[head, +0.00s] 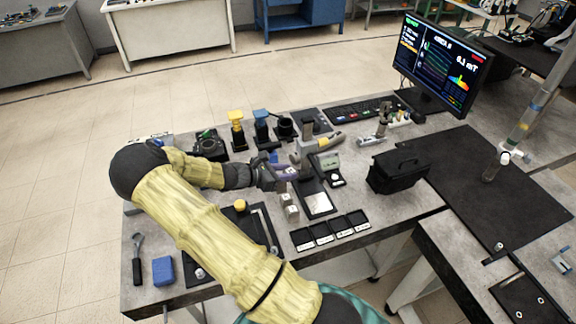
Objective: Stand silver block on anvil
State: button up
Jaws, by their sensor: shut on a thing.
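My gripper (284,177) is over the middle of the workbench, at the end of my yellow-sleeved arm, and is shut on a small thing. Purple shows at its fingers; what it holds is too small and covered to name surely. Two small silver-grey blocks, one (286,199) behind the other (292,212), stand on the bench just below the gripper in the picture. To their right is a black base with a bright silver plate (318,203). I cannot tell whether this is the anvil; no anvil shape is clear.
A row of black trays (330,231) lies at the bench's front edge. A black bag (398,170) stands to the right. Yellow (236,130) and blue (261,127) fixtures stand behind the gripper. A monitor (441,62) is at the back right. A blue box (163,271) lies front left.

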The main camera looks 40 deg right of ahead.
jog(key=w+a+f+n+t+y, duration=0.35)
jog(key=a+f+n+t, duration=0.25)
jog(key=a+n+t, duration=0.4)
jog(key=w+a+r+n+t+y, duration=0.45)
jog(key=a+r+n+y, duration=0.5)
jog(key=a, duration=0.25)
jog(key=shift+m, duration=0.25)
notch_tip(320, 180, down, 9)
jog(key=b, duration=1)
jog(key=shift+s, duration=0.15)
jog(key=shift+r, duration=0.1)
